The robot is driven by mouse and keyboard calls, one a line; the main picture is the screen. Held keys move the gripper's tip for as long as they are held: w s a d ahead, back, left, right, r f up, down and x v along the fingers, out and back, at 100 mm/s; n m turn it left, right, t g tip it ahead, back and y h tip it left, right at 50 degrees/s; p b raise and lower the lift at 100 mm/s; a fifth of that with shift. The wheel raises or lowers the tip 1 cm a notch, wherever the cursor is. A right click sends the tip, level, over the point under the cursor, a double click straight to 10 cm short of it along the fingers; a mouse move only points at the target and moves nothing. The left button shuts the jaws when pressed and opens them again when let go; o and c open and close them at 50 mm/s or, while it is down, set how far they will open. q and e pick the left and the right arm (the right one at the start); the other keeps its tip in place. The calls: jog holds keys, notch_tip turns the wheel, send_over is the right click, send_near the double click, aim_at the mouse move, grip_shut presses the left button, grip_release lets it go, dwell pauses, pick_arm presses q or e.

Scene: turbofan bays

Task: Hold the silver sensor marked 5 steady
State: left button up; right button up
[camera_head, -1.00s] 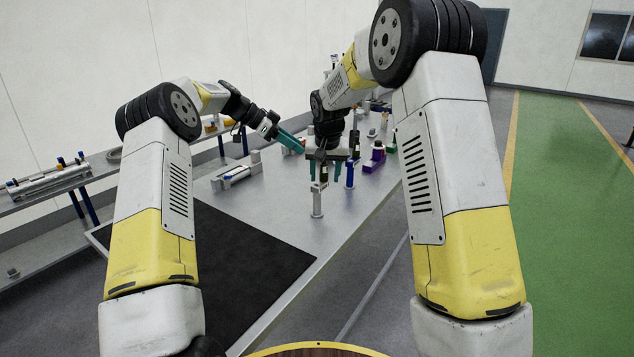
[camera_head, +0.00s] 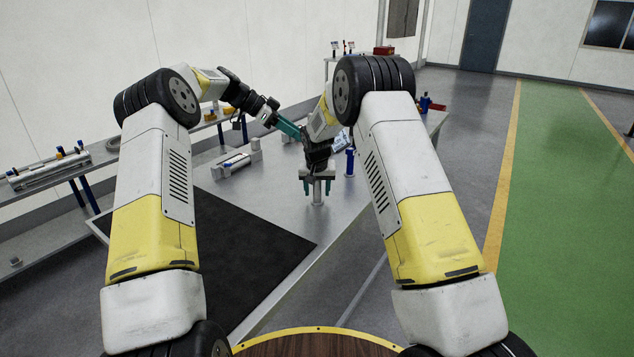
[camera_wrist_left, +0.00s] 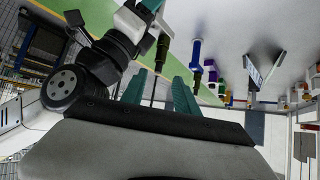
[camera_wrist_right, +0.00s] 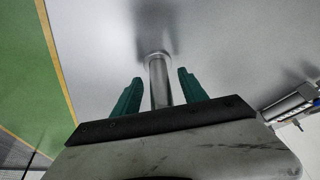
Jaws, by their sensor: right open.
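A silver cylinder (camera_head: 317,197) stands upright on the grey table; no number is readable on it. I take it for the sensor marked 5. My right gripper (camera_head: 317,187) points down over it, with one teal finger on each side. The right wrist view shows the silver cylinder (camera_wrist_right: 160,80) between the open fingers, with a gap on both sides. The gripper hides its upper part in the head view. My left gripper (camera_head: 288,130) is up in the air behind and left; in the left wrist view its fingers (camera_wrist_left: 160,78) are apart with nothing held.
A blue cylinder (camera_head: 349,162) stands close behind and right of the right gripper. A silver device on a block (camera_head: 236,163) lies further left on the table. A black mat (camera_head: 245,255) covers the near left.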

jog(key=shift+w+f, duration=0.2)
jog(key=shift+f, duration=0.4)
